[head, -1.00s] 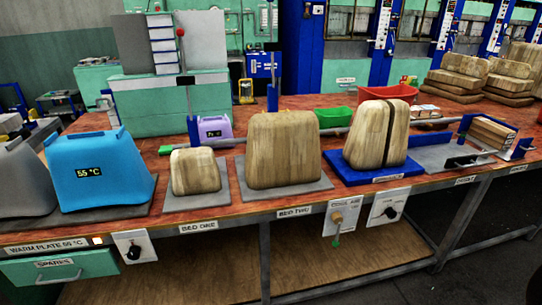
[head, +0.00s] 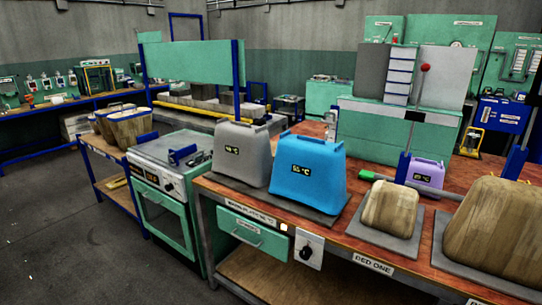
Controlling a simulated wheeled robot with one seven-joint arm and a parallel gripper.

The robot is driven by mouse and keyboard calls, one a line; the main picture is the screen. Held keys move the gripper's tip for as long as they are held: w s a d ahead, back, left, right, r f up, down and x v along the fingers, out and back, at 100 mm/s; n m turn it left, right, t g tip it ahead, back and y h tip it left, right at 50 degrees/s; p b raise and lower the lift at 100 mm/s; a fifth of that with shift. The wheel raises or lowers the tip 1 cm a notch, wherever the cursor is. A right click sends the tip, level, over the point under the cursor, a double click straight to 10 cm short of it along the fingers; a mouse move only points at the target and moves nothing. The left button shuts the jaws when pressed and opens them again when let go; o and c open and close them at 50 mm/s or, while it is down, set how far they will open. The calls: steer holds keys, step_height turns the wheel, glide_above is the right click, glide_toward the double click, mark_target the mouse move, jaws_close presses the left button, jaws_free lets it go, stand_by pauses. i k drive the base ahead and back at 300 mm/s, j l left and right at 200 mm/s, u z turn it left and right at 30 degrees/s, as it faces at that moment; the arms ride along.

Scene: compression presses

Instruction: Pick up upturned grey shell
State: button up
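The upturned grey shell (head: 241,152) stands on the warm plate at the left end of the red-brown bench, with a small dark temperature display on its front. An upturned blue shell (head: 307,180) reading 55 °C stands close on its right and covers part of its right side. My gripper is not in view.
The warm plate (head: 325,217) lies under both shells. Right of it are a wooden form (head: 391,209) on bed one, a larger wooden form (head: 500,228) and a small purple shell (head: 426,175). A green oven (head: 172,222) stands left of the bench. Floor (head: 75,235) is free front left.

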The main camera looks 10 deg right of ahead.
mark_target(242, 151)
steer(key=i+j+u, duration=0.15)
steer(key=u, duration=0.25)
steer(key=i+j+u, duration=0.1)
steer(key=u, duration=0.3)
steer(key=i+u, duration=0.2)
steer(key=u, duration=0.25)
steer(key=i, duration=3.7)
steer(key=i+z, duration=0.1)
steer(key=i, duration=0.75)
steer(key=i+j+z, duration=0.15)
steer(key=i, duration=0.65)
steer(key=i+z, duration=0.1)
steer(key=z, duration=3.5)
